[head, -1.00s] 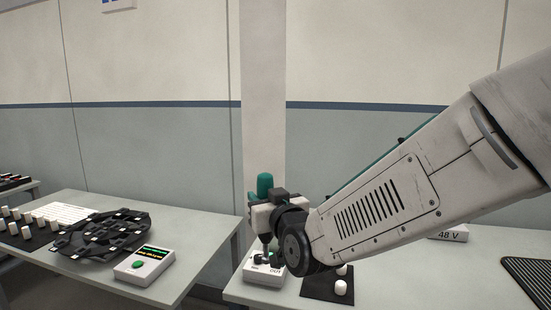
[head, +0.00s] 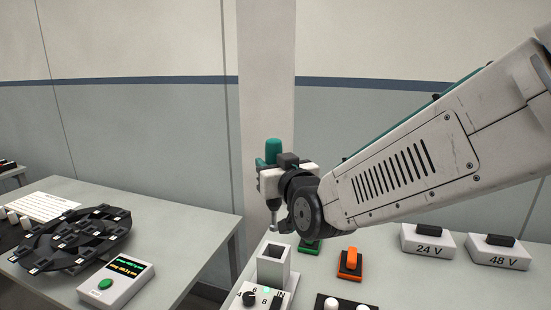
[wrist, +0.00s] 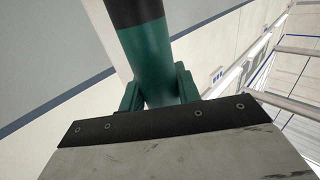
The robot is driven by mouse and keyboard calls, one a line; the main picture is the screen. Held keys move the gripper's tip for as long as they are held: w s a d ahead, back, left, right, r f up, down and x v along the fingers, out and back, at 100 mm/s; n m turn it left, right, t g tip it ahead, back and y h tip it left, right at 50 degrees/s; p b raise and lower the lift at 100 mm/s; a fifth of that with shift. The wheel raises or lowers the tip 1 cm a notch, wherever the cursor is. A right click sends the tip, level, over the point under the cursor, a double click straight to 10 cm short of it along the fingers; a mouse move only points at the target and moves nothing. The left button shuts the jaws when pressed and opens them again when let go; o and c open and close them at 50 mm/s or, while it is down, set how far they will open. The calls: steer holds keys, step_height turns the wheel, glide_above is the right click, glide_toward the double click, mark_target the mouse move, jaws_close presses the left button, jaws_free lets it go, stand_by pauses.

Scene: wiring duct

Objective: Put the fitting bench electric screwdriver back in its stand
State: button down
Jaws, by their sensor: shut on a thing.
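The electric screwdriver (head: 272,150) has a green body and hangs upright in my gripper (head: 268,180), its thin grey bit pointing down. In the wrist view the green and black screwdriver body (wrist: 153,55) stands between the two green fingers of my gripper (wrist: 160,92), which are shut on it. A pale square holder with a dark open top, which looks like the stand (head: 273,268), rises from the bench below. The bit is above the holder and apart from it.
A control box (head: 262,296) with a knob stands at the holder's foot. Green (head: 309,247) and orange (head: 350,264) blocks sit to its right, with 24 V (head: 428,243) and 48 V (head: 497,252) boxes beyond. Another bench (head: 180,215) holds a black tray (head: 75,240) and a display box (head: 117,281).

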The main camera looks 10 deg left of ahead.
steer(key=shift+r, duration=0.1)
glide_above(273, 227)
steer(key=w, duration=0.1)
steer(key=shift+w+a+f, duration=0.1)
steer(key=shift+f, duration=1.05)
steer(key=shift+a+f, duration=0.1)
steer(key=shift+f, duration=1.05)
steer(key=shift+f, duration=5.95)
steer(key=c, duration=0.9)
jaws_free()
steer(key=v, duration=0.7)
steer(key=shift+s+d, duration=0.25)
steer(key=shift+s, duration=0.05)
